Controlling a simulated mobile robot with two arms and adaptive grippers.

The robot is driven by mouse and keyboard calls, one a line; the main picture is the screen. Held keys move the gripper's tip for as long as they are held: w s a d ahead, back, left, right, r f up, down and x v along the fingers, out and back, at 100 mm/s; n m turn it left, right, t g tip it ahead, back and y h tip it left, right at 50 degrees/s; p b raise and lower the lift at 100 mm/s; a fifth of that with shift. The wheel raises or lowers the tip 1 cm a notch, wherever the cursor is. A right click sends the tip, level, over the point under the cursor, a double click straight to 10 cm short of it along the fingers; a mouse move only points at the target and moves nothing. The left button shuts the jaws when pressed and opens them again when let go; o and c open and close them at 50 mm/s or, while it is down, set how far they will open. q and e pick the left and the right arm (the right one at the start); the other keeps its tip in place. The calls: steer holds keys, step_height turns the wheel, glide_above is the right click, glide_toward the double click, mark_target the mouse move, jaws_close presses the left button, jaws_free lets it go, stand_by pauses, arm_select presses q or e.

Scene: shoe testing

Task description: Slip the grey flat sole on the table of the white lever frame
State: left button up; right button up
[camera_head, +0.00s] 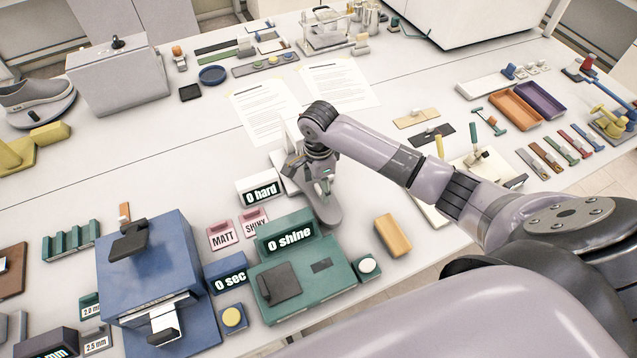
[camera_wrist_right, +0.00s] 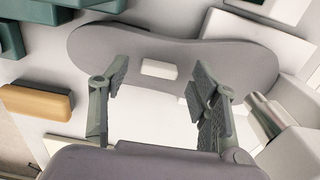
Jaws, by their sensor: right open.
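The grey flat sole (camera_head: 324,208) lies under my right gripper (camera_head: 322,181) in the head view, partly hidden by it. In the right wrist view the sole (camera_wrist_right: 225,62) stretches across the upper middle, with a small white block (camera_wrist_right: 159,69) on it. My right gripper (camera_wrist_right: 158,95) is open, its fingers apart on either side of the block in the picture; I cannot tell the height gap. The white lever frame (camera_head: 282,172) stands just left of the gripper, largely hidden by my arm. Its metal plunger (camera_wrist_right: 265,112) seems to show at the right. My left gripper is out of view.
The "0 hard" display (camera_head: 260,191) is left of the sole. A green "0 shine" device (camera_head: 300,285) stands in front, and a tan block (camera_head: 393,236) lies to the right. White sheets (camera_head: 265,110) lie behind. The blue press (camera_head: 150,265) stands at front left.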

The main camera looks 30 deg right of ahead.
step_height(320, 180, up, 12)
stand_by(0.4)
